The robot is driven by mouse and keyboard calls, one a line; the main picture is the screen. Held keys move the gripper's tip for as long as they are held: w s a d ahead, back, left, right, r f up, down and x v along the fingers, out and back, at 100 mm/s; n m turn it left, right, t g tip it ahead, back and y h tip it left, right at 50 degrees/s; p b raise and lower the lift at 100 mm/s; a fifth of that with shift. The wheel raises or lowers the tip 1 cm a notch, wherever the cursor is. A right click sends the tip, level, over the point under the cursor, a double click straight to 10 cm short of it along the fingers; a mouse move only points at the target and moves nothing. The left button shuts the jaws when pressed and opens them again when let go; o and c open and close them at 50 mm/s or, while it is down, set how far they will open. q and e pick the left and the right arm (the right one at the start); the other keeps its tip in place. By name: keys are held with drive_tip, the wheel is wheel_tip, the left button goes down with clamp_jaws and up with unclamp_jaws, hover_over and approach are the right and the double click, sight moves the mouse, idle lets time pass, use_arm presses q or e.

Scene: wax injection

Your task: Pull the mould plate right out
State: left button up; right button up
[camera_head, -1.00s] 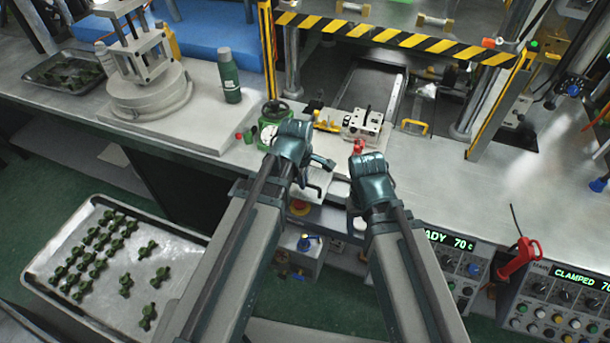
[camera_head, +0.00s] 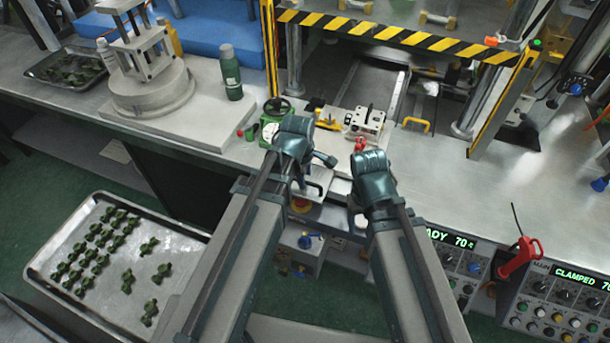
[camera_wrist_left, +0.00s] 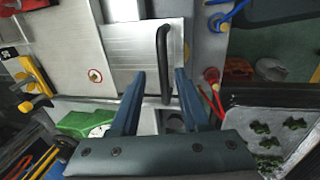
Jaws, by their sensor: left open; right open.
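The mould plate (camera_wrist_left: 140,45) is a flat silvery plate with a black bar handle (camera_wrist_left: 163,60), seen in the left wrist view. In the head view a pale part of it (camera_head: 321,181) shows between my two wrists, partly covered. My left gripper (camera_wrist_left: 160,72) is open, its two blue-grey fingers on either side of the handle with gaps visible. In the head view my left gripper (camera_head: 308,172) points down at the bench's front edge. My right gripper (camera_head: 354,205) is open to the right of it, its fingers mostly hidden by its own wrist.
The press with its striped guard (camera_head: 395,35) stands behind. A green valve part (camera_head: 275,115) and a metal block (camera_head: 365,122) lie close ahead of my grippers. A tray of green pieces (camera_head: 180,232) is lower left, control boxes (camera_head: 560,300) lower right.

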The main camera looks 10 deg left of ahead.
use_arm(q)
wheel_tip(320, 180, up, 13)
drive_tip(key=s+p, duration=0.2)
drive_tip(key=p, duration=1.1)
drive_tip(key=shift+s+a+r, duration=0.2)
drive_tip(key=shift+s+a, duration=0.05)
drive_tip(key=shift+s, duration=0.05)
drive_tip(key=s+d+f+m+g+b, duration=0.1)
drive_tip(key=s+d+f+m+b, duration=0.2)
drive_tip(key=m, duration=0.7)
drive_tip(key=s+d+f+m+g+y+b, duration=0.1)
drive_tip(key=s+d+f+m+b, duration=0.2)
drive_tip(key=m, duration=0.6)
drive_tip(key=s+f+b, duration=0.2)
drive_tip(key=s, duration=0.1)
drive_tip(key=shift+s+m+y, duration=0.3)
drive_tip(key=shift+s+m, duration=0.05)
drive_tip(key=shift+m, duration=0.05)
drive_tip(key=shift+s+f, duration=0.1)
